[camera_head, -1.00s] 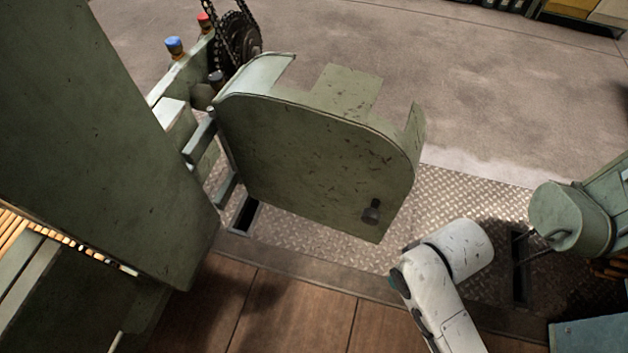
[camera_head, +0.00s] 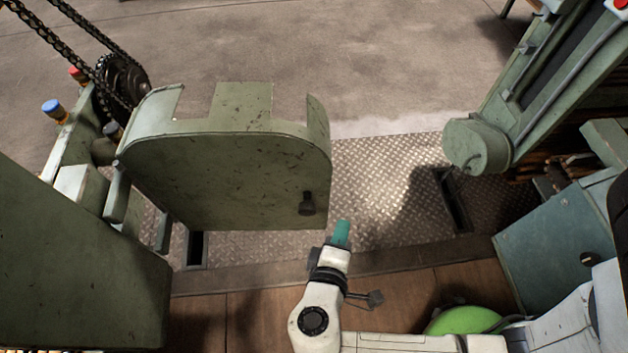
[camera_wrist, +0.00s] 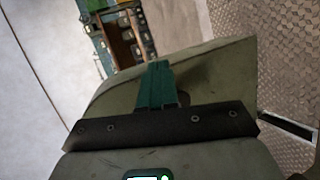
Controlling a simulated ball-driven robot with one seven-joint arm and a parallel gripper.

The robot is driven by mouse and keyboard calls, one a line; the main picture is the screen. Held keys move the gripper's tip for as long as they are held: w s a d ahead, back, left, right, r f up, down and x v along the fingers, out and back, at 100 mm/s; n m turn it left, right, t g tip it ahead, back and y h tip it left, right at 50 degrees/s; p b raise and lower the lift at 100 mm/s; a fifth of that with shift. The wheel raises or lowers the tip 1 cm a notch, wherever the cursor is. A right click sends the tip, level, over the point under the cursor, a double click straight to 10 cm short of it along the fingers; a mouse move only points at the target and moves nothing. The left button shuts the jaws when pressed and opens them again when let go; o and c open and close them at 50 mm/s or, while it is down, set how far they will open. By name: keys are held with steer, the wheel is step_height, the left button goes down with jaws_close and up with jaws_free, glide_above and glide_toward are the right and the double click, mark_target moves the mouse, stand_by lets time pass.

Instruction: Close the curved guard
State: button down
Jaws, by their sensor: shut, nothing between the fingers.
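The curved guard (camera_head: 225,175) is a green, scuffed metal cover with a rounded top corner, standing swung out on hinges at its left edge. A dark knob (camera_head: 307,203) sits near its lower right corner. My gripper (camera_head: 341,232), with teal fingers, is just right of and below the guard's lower right corner in the head view, apart from the knob in the picture. The fingers are shut and empty.
A chain and sprocket (camera_head: 122,78) stand behind the guard at the left. A green machine column (camera_head: 530,90) stands at the right, with a teal cabinet (camera_head: 560,235) below it. Diamond plate floor (camera_head: 385,185) between them is clear.

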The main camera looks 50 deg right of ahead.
mark_target(314, 174)
steer(key=a+r+n+t+h, duration=0.1)
steer(key=a+r+n+t, duration=0.2)
steer(key=a+r+t, duration=0.4)
steer(key=shift+g, duration=0.4)
steer(key=x, duration=0.4)
steer(key=f+x, duration=0.1)
steer(key=x, duration=0.4)
steer(key=f+x, duration=0.1)
steer(key=x, duration=0.3)
steer(key=shift+w+f, duration=0.1)
steer(key=shift+w, duration=0.35)
steer(key=shift+n, duration=0.3)
